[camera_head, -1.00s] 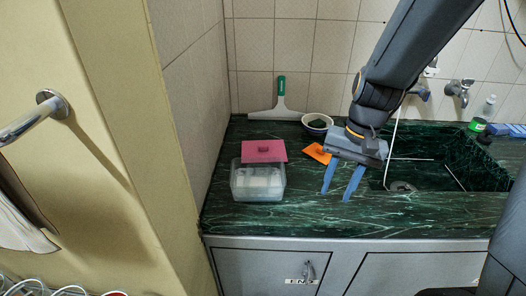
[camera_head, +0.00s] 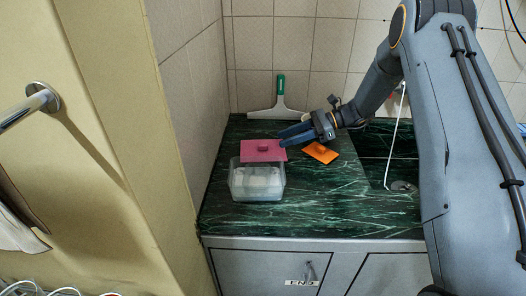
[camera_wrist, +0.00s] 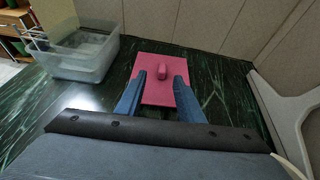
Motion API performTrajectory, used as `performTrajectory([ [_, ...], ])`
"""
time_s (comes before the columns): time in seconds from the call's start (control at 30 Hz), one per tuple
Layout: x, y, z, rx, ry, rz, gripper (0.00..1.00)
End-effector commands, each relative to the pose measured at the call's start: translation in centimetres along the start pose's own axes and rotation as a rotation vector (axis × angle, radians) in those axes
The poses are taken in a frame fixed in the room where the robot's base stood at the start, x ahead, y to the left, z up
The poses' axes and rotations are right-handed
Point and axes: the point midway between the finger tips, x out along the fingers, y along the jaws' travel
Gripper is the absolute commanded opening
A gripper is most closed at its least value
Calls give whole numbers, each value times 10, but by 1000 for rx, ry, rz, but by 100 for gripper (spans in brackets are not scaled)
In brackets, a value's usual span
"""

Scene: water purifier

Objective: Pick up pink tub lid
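The pink tub lid (camera_head: 262,151) lies flat on the dark green counter behind the clear tub, with a small raised handle at its middle. It also shows in the wrist view (camera_wrist: 160,78). My gripper (camera_head: 281,137) is at the lid's right side in the head view. In the wrist view its two blue fingers (camera_wrist: 157,82) are apart, reaching over the near part of the lid, with the handle ahead and between them. Nothing is held. The clear tub (camera_head: 257,187) stands in front of the lid and also shows at left in the wrist view (camera_wrist: 83,58).
An orange lid (camera_head: 321,153) lies right of the pink lid. A squeegee with a green handle (camera_head: 280,99) leans by the back wall and also shows in the wrist view (camera_wrist: 292,110). A tiled wall borders the counter at left. The counter (camera_head: 325,205) is clear at front.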

Motion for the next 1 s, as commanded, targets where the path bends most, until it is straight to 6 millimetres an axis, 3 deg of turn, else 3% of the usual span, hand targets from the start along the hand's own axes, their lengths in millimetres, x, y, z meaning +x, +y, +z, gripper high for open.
performTrajectory([
  [0.33,31,-1,2,-1,2,3,34],
  [0.6,67,-5,2,-3,3,3,34],
  [0.83,71,-6,0,-2,3,2,34],
  [0.87,71,-6,0,-2,3,2,33],
  [1.0,71,-6,0,-2,3,2,9],
])
